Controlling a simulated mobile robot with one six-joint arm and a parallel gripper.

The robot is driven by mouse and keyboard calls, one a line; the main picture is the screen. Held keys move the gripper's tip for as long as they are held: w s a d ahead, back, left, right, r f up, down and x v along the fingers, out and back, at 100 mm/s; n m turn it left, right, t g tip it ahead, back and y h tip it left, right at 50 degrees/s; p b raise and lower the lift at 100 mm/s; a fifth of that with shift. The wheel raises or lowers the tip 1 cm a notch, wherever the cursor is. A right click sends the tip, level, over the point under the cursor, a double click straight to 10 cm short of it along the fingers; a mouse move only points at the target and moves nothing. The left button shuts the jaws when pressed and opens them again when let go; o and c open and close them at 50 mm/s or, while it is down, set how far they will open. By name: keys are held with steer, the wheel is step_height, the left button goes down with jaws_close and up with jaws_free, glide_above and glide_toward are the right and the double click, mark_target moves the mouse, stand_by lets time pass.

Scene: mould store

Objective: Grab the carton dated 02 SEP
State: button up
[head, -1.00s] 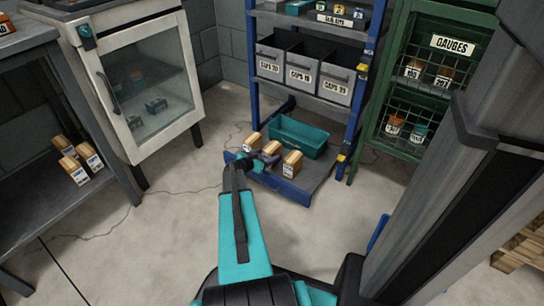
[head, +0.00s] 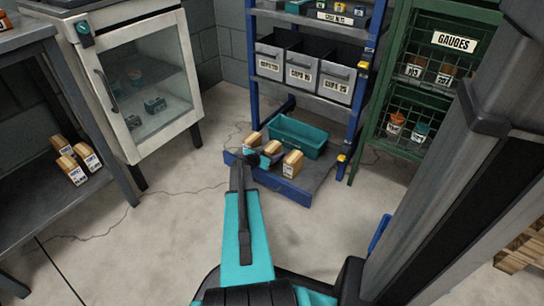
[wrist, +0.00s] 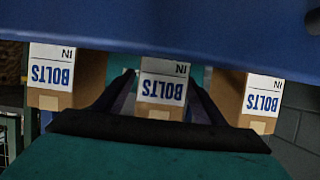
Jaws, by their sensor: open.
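Three tan cartons with white labels stand on the low blue-edged shelf in the head view: a left one (head: 252,139), a middle one (head: 271,148) and a right one (head: 292,164). In the wrist view they show upside down, each marked BOLTS: left (wrist: 52,75), middle (wrist: 162,85) and right (wrist: 262,98). The date parts of the labels are cut off or hidden behind a blue edge, so I cannot read any date. My gripper (wrist: 160,98) is open, its fingers at either side of the middle carton in view; contact is unclear. In the head view my gripper (head: 262,159) is at the shelf front.
A teal bin (head: 298,135) stands behind the cartons. The shelf's blue front lip (head: 270,180) crosses before them. More cartons (head: 76,160) sit on the grey bench's lower shelf at left. A green cage cabinet (head: 410,110) stands at right. The floor between is clear.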

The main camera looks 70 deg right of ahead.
stand_by(0.3)
steer(key=c, duration=1.4)
steer(key=shift+o, duration=0.2)
steer(key=shift+r, duration=0.2)
step_height(320, 180, up, 10)
steer(key=p, duration=0.3)
steer(key=shift+f, duration=0.15)
